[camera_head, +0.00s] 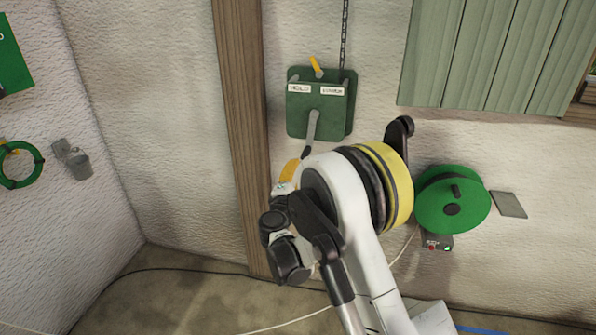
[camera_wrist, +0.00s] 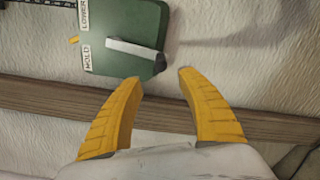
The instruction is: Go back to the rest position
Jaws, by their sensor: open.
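My gripper (camera_wrist: 161,82) shows in the wrist view as two yellow fingers spread apart with nothing between them. The green lever box (camera_wrist: 120,40) is beyond the fingertips in that view, with labels that look like HOLD and LOWER. Its pale lever (camera_wrist: 137,49) lies clear of the fingers. In the head view the green box (camera_head: 300,118) is on the wall above my arm, with an orange tip (camera_head: 316,67) at its top and the grey lever (camera_head: 312,132) hanging at its front. My arm hides most of the gripper there.
A wooden post (camera_head: 241,120) stands left of the box. A green reel (camera_head: 452,200) and a small control box (camera_head: 437,243) are on the wall to the right. Green slatted boards (camera_head: 490,55) are at the upper right. A green ring (camera_head: 20,165) hangs at the left.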

